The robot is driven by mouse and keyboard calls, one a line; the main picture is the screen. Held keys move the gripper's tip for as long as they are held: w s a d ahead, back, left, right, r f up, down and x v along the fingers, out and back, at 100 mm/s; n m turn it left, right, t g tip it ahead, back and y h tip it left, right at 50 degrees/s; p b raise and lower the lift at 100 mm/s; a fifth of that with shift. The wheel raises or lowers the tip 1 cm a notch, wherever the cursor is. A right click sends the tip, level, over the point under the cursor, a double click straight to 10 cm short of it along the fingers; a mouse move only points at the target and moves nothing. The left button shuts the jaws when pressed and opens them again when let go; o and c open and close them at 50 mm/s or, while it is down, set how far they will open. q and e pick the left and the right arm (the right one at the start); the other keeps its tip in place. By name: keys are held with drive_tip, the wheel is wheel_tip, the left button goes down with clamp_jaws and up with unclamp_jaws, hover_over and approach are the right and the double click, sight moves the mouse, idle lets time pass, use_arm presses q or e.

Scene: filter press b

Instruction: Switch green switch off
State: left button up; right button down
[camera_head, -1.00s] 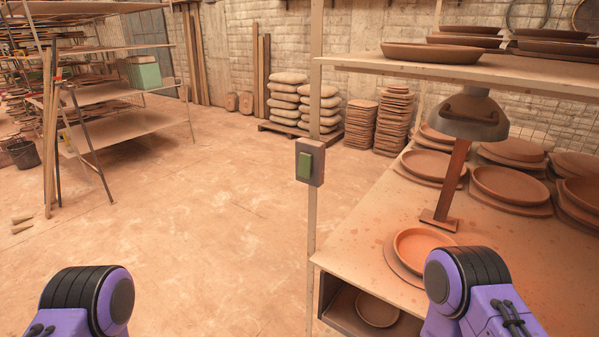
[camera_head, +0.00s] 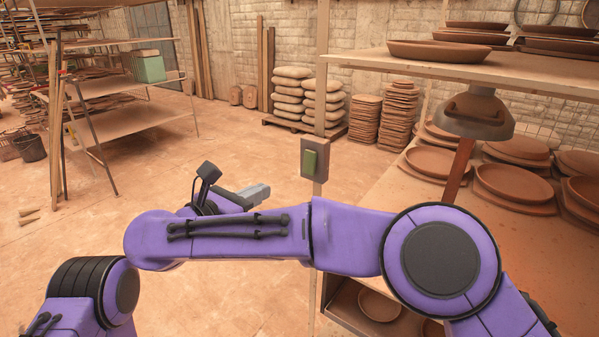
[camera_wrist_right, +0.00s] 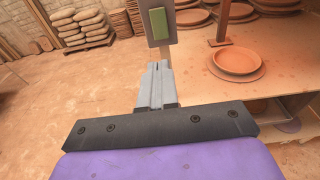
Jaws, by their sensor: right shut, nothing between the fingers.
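The green switch (camera_head: 310,161) sits in a grey box fixed to a thin upright post, near the middle of the head view. In the right wrist view the green switch (camera_wrist_right: 158,23) is at the top, beyond the fingertips. My right gripper (camera_head: 262,191) is shut and empty. In the head view it is left of the switch box and lower in the picture. The right wrist view shows its closed fingers (camera_wrist_right: 158,68) pointing up toward the switch, with a gap between. My left gripper is out of view; only part of my left arm shows at lower left.
A worktable (camera_head: 420,181) with clay plates stands right of the post, under a shelf (camera_head: 480,67) with more plates. A lamp (camera_head: 474,115) stands on the table. Stacked sacks (camera_head: 292,92) are at the back wall. The floor left of the post is open.

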drive_tip(key=shift+w, duration=0.15)
drive_tip(key=p, duration=0.7)
approach(308, 169)
drive_tip(key=x, duration=0.6)
drive_tip(key=shift+r, duration=0.15)
drive_tip(key=shift+w+d+f, duration=0.2)
drive_tip(key=shift+w+d, duration=0.05)
drive_tip(key=shift+w, duration=0.15)
